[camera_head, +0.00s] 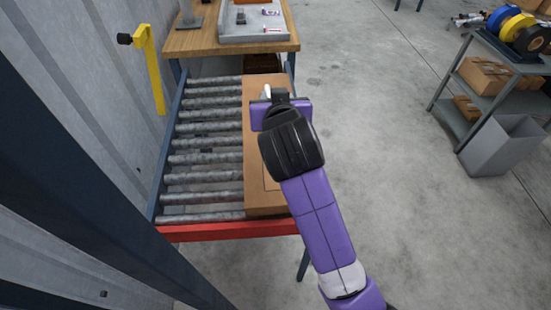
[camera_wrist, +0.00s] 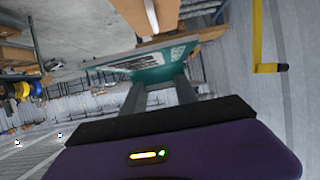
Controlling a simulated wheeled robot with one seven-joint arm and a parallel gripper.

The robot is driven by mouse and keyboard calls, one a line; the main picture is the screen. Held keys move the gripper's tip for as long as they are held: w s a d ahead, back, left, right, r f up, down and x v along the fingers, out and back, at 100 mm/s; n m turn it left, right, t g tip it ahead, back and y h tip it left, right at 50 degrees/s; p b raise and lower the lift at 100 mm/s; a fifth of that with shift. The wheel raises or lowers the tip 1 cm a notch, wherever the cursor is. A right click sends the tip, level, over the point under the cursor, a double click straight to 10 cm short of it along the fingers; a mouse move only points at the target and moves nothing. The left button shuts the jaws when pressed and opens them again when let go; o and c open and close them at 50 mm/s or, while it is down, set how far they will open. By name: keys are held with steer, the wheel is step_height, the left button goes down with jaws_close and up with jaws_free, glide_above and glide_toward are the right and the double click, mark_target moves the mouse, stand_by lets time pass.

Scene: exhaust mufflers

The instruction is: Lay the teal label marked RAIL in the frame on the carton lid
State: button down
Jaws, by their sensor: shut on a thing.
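In the wrist view my gripper (camera_wrist: 160,92) is shut on a teal label (camera_wrist: 172,58), which has a white area and lettering too oblique to read. The label sticks out beyond my fingertips. In the head view my gripper (camera_head: 272,95) is over the far part of the brown carton (camera_head: 258,140), and my wrist hides the fingers and the label. The carton lies on a roller conveyor. A thin dark line on its lid, beside my wrist, may be part of the frame (camera_head: 267,183); the rest is hidden behind my arm.
Metal rollers (camera_head: 205,143) lie bare left of the carton, with a red end bar (camera_head: 225,232) in front. A wooden table (camera_head: 200,42) with a grey tray (camera_head: 252,32) of small items stands beyond. A yellow post (camera_head: 153,70) rises at left. A shelf cart (camera_head: 490,85) stands at right.

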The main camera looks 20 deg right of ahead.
step_height(320, 180, down, 20)
steer(key=shift+r+b, duration=0.15)
steer(key=shift+b, duration=0.15)
stand_by(0.4)
steer(key=c, duration=1.4)
jaws_free()
steer(key=o, duration=0.5)
steer(key=shift+c, duration=0.2)
steer(key=shift+r, duration=0.1)
steer(key=v, duration=1.2)
steer(key=shift+b, duration=0.35)
